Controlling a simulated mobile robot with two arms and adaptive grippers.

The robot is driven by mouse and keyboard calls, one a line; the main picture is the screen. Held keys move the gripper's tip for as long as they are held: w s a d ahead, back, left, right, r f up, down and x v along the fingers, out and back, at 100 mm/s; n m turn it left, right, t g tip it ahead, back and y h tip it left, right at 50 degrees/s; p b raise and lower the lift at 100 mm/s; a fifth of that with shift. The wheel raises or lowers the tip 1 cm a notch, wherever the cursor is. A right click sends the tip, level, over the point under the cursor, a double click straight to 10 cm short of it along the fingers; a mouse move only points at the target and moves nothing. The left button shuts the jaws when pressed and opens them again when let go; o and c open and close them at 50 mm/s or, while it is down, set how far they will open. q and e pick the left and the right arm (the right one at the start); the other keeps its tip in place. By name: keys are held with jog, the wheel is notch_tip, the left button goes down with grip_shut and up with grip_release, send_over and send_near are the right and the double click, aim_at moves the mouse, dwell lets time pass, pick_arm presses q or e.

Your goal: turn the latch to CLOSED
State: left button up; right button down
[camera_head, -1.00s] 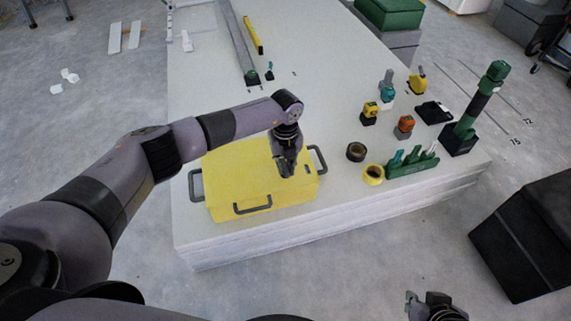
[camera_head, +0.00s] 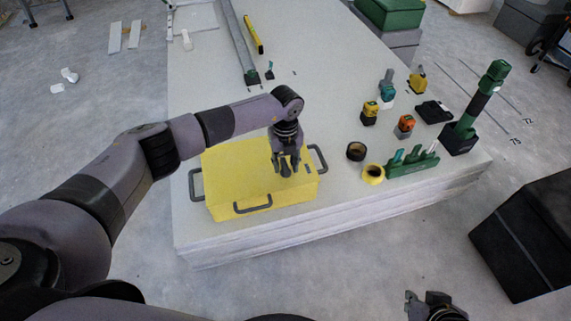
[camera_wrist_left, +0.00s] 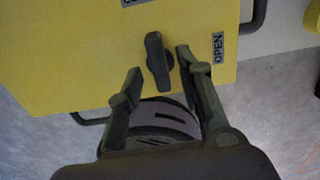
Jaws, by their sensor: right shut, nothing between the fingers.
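A yellow case (camera_head: 240,180) with dark handles lies on the pale panel stack. In the left wrist view its yellow face (camera_wrist_left: 70,60) carries a dark latch handle (camera_wrist_left: 156,58), which stands nearly upright in the picture. An OPEN label (camera_wrist_left: 218,48) is to its right, and a second label (camera_wrist_left: 138,2), cut off, is at the top edge. My left gripper (camera_head: 287,168) is open over the case's right part; its fingertips (camera_wrist_left: 158,64) are on either side of the latch, with no clear contact. My right gripper (camera_head: 432,299) is shut and empty at the bottom edge.
A tall green tool (camera_head: 480,105) stands near the right corner.

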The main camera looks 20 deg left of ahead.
aim_at(286, 167)
pick_arm(q)
notch_tip(286, 167, up, 11)
dwell(0.3)
dwell(0.4)
